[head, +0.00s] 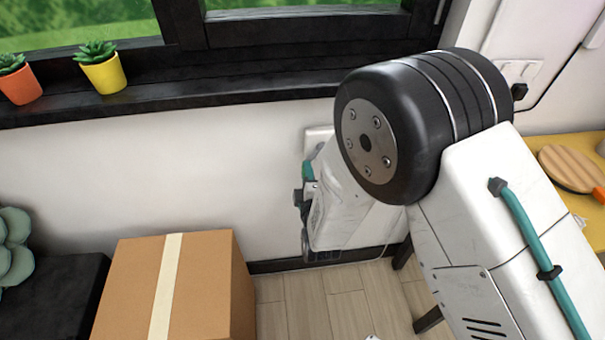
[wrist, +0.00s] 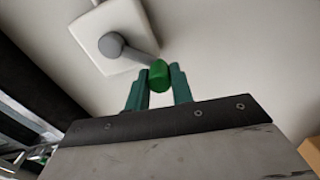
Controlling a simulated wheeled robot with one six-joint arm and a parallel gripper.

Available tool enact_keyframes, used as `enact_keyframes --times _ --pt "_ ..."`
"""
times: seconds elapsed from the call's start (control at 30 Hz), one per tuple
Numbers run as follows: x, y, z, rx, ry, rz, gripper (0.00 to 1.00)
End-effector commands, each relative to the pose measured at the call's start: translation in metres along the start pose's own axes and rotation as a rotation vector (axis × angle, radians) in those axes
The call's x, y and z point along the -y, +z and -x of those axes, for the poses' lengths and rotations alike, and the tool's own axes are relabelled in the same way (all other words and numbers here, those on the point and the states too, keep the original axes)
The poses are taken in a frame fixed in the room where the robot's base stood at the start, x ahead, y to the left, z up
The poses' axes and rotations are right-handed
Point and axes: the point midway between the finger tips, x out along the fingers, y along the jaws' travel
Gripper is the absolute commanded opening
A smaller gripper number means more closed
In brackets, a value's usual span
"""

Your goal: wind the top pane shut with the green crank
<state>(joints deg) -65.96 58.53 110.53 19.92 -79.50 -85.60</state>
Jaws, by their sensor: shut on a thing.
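The green crank's knob (wrist: 159,76) sits between the two teal fingers of my gripper (wrist: 160,84) in the wrist view, and the fingers are shut on it. A grey crank arm (wrist: 125,48) runs from the knob up and left to a hub on a white wall plate (wrist: 92,27). In the head view my arm hides the crank; only an edge of the wall plate (head: 318,133) shows below the sill. A teal part of my gripper (head: 308,171) shows there. The window (head: 290,18) shows only its lower part, so the top pane's state cannot be seen.
A taped cardboard box (head: 205,285) stands on the floor at lower left. Two potted succulents, one in a yellow pot (head: 103,74) and one in an orange pot (head: 21,86), stand on the dark sill (head: 220,90). A yellow table (head: 575,150) with a wooden paddle (head: 570,168) is at right.

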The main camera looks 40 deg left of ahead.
Motion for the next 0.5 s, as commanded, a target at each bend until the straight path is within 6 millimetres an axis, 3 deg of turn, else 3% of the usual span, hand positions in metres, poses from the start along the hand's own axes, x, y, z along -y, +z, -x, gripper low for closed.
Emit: enact_keyframes --times 0.13,0.17,0.2,0.5 --pt "0.0011 0.0019 0.0005 0.004 -0.003 0.001 0.00" --pt "0.0011 0.0019 0.0006 0.004 -0.003 0.000 0.31" --pt "0.0012 0.0017 0.0006 0.004 -0.003 0.000 0.42" --pt "0.0009 -0.0007 0.0013 0.000 -0.002 0.000 0.45"
